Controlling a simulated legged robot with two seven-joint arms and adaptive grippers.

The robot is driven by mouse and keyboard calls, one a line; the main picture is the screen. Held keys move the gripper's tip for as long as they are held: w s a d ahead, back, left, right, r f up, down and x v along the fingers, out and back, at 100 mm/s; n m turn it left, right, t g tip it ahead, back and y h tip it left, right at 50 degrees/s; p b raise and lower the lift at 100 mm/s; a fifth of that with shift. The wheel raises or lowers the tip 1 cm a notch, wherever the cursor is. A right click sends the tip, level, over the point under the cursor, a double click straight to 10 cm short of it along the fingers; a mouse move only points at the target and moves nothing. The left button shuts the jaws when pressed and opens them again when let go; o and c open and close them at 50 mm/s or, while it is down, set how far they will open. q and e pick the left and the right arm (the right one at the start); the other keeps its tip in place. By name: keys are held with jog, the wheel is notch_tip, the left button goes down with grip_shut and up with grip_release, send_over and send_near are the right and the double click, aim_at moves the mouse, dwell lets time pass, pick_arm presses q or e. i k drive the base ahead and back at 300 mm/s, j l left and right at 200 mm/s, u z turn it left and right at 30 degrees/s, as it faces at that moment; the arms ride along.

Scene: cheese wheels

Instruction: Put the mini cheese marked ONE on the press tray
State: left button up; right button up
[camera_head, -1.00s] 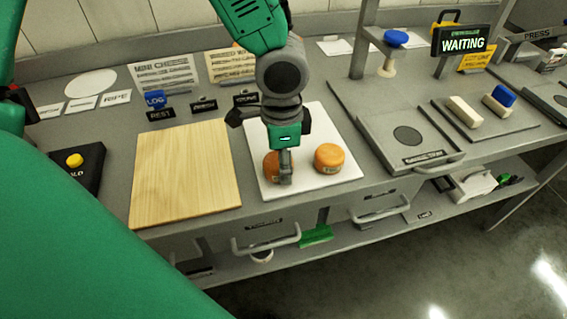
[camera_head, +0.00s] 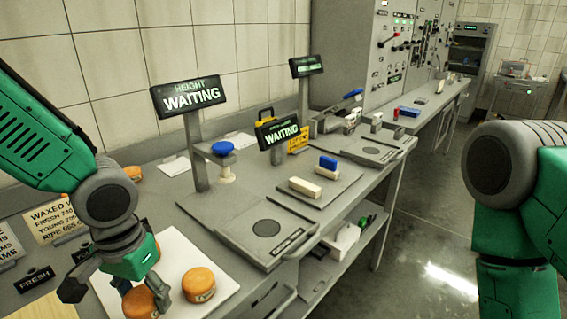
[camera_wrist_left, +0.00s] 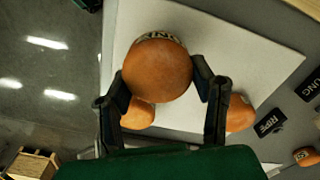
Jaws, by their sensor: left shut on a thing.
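My left gripper (camera_head: 128,292) is at the white board at the lower left of the head view. In the left wrist view it (camera_wrist_left: 160,88) is shut on an orange mini cheese (camera_wrist_left: 157,72), whose dark-lettered label I cannot read for certain. Two other orange cheeses, one on the left (camera_wrist_left: 138,115) and one on the right (camera_wrist_left: 240,114), show beyond it.
The white board (camera_head: 225,288) lies at the front left. A nearer tray (camera_head: 238,248) with a dark disc stands right of it. My right arm shows at the right.

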aim_at(371, 150)
jog(key=k+l+z, duration=0.2)
jog(key=k, duration=0.45)
jog(key=i+l+z, duration=0.1)
jog(key=z, duration=1.5)
jog(key=i+j, duration=0.2)
jog(key=i, duration=0.35)
jog(key=i+j+z, duration=0.1)
jog(key=i, duration=0.4)
jog(key=i+j, duration=0.35)
jog(key=i, duration=0.2)
jog(key=i+u, duration=0.15)
jog(key=i, duration=0.6)
jog(key=i+l+u, duration=0.15)
jog(key=i, duration=0.6)
jog(key=i+u, duration=0.1)
jog(key=u, duration=1.7)
jog(key=i+j+u, duration=0.1)
jog(key=i+u, duration=0.3)
jog(key=i, duration=0.6)
